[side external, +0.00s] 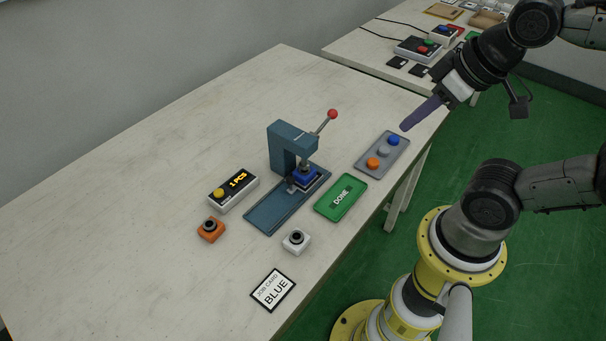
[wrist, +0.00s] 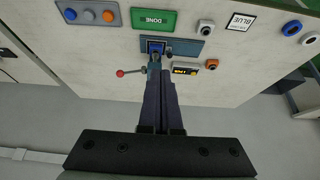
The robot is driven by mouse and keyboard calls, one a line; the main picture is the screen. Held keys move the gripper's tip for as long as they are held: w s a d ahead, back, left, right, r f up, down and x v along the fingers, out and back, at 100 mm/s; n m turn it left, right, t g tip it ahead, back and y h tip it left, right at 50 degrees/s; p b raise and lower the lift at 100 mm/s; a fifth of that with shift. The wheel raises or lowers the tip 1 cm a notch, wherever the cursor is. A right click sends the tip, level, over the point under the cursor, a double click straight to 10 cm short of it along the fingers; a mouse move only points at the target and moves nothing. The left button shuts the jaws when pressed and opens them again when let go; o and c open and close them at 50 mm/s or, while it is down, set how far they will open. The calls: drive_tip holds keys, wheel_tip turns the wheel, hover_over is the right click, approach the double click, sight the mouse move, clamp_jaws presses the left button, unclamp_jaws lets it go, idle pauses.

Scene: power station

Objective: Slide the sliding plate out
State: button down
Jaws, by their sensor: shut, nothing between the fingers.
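A blue-grey press (side external: 281,148) with a red-knobbed lever (side external: 332,114) stands upright on the table. Its long base (side external: 266,213) runs toward the front left. What looks like the sliding plate (side external: 292,187) sits under the press head, at the inner end of the base, with a blue block (side external: 305,175) on it. The blue block also shows in the wrist view (wrist: 155,46). My gripper (side external: 405,127) is shut and empty, in the air above the table's right edge, apart from the press. In the wrist view its long fingers (wrist: 157,70) hide part of the press.
A grey tray (side external: 364,170) with orange, grey and blue discs lies right of the press. A green DONE tray (side external: 326,206) lies before it. A "1 PCS" counter (side external: 234,191), orange (side external: 210,230) and white (side external: 296,241) button boxes, and a BLUE job card (side external: 273,290) surround the base.

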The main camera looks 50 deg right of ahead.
drive_tip(key=w+d+r+m+h, duration=0.1)
drive_tip(key=w+d+r+m, duration=0.15)
drive_tip(key=w+m, duration=0.55)
drive_tip(key=m+g+h, duration=0.2)
drive_tip(key=m+g, duration=0.1)
drive_tip(key=m, duration=0.6)
hover_over(297, 175)
drive_tip(key=s, duration=0.2)
wheel_tip(297, 175, down, 9)
drive_tip(key=w+a+f+n+g+h, duration=0.1)
drive_tip(key=a+f, duration=0.3)
drive_tip(key=f, duration=0.5)
drive_tip(key=shift+a+g, duration=0.4)
drive_tip(key=x, duration=1)
